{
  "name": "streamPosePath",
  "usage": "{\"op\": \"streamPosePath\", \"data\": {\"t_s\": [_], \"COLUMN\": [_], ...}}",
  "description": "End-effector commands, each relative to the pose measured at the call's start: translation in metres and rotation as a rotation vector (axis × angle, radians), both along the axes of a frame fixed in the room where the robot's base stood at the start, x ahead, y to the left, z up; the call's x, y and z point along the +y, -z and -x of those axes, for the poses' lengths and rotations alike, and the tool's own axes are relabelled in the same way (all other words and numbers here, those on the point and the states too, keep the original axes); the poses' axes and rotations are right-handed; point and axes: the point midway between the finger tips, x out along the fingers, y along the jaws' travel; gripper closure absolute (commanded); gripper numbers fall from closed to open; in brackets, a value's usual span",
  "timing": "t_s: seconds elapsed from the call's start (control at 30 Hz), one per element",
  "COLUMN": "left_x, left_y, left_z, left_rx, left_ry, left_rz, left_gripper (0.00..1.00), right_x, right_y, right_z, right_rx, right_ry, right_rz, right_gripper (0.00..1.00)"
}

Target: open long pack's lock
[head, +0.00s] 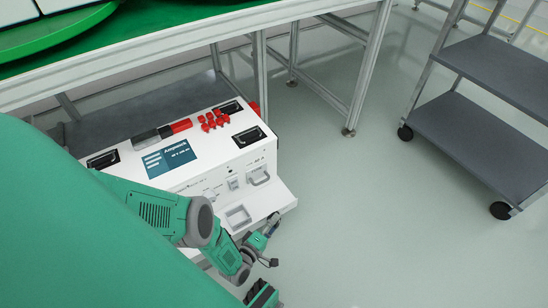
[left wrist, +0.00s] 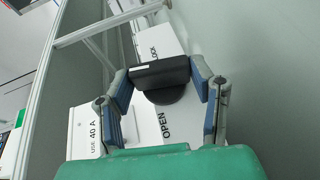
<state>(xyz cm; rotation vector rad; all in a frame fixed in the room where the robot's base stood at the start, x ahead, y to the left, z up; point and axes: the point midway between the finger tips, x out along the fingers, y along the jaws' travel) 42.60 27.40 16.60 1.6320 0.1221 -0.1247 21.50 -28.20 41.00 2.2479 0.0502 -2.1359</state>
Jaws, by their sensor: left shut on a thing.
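The long white pack (head: 215,170) sits below the turntable table, with its lower front ledge toward me. In the left wrist view, a black lock handle (left wrist: 160,75) lies across a white strip marked LOCK at its far end and OPEN (left wrist: 167,125) at its near end. My left gripper (left wrist: 160,78) has its blue fingers on both sides of this handle and is shut on it. In the head view, my left gripper (head: 272,226) is at the pack's lower right front corner. The lock itself is hidden there.
The pack carries black handles (head: 249,136), red connectors (head: 213,121) and a blue label (head: 168,158). The table's metal leg (head: 369,70) stands beyond it. A grey cart (head: 480,120) is at the right. The floor between is clear. My green arm covers the lower left.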

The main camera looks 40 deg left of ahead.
Motion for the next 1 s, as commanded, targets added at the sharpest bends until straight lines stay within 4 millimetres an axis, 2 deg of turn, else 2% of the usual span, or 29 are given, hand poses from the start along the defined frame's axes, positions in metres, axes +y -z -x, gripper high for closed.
{"op": "streamPosePath", "data": {"t_s": [0.83, 0.87, 0.9, 1.0], "left_x": [0.0041, 0.0042, 0.0042, 0.0032], "left_y": [0.0051, 0.0052, 0.005, 0.004], "left_z": [0.0045, 0.0045, 0.0043, 0.0032], "left_rx": [-0.037, -0.037, -0.037, -0.041], "left_ry": [-0.007, -0.007, -0.007, -0.005], "left_rz": [0.018, 0.018, 0.017, 0.018], "left_gripper": [0.79, 0.4, 0.29, 0.29], "right_x": [0.0, 0.0, 0.0, 0.0], "right_y": [0.0003, 0.0003, 0.0003, 0.0002], "right_z": [0.0, 0.0, 0.0, 0.0], "right_rx": [0.0, 0.0, 0.0, 0.0], "right_ry": [0.0, 0.0, 0.0, 0.0], "right_rz": [0.0, 0.0, 0.0, 0.0], "right_gripper": [1.0, 1.0, 1.0, 1.0]}}
